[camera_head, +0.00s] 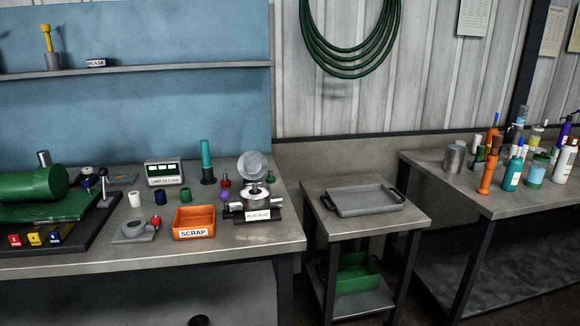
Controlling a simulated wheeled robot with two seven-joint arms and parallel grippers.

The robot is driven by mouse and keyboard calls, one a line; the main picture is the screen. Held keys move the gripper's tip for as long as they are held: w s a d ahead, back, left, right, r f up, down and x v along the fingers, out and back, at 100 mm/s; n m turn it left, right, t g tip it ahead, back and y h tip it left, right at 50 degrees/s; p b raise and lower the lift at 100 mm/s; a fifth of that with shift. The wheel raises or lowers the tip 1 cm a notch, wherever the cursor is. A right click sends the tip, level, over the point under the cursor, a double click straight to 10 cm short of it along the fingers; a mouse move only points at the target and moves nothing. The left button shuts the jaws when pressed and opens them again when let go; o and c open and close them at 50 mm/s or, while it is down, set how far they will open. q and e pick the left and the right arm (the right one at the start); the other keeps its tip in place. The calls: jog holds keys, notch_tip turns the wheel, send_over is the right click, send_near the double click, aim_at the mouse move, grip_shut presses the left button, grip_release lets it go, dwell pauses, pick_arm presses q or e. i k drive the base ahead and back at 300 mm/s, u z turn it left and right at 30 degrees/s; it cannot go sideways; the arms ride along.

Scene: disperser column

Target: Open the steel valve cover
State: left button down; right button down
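A steel valve-like device (249,197) sits near the right end of the left workbench. It has a cylindrical body, side stubs and a dark base with a white label whose text is too small to read surely. A round steel disc (252,165), which looks like its cover, stands tilted up at the back of the body, its face toward me. A small dark knob or stem shows on top of the body, below the disc. I cannot make out a hinge. Neither of my grippers is in view.
An orange SCRAP bin (194,222) stands just left of the device. A grey clamp-like part (133,232), a teal-topped post (207,162) and small coloured cylinders are nearby. A grey tray (365,201) lies on the side table. The bench front right of the bin is clear.

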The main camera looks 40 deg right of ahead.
aim_at(252, 165)
jog(key=u, duration=0.5)
jog(key=k, duration=0.25)
jog(key=z, duration=1.9)
jog(key=i, duration=0.8)
jog(key=u, duration=0.5)
jog(key=i, duration=0.85)
jog(key=u, duration=0.85)
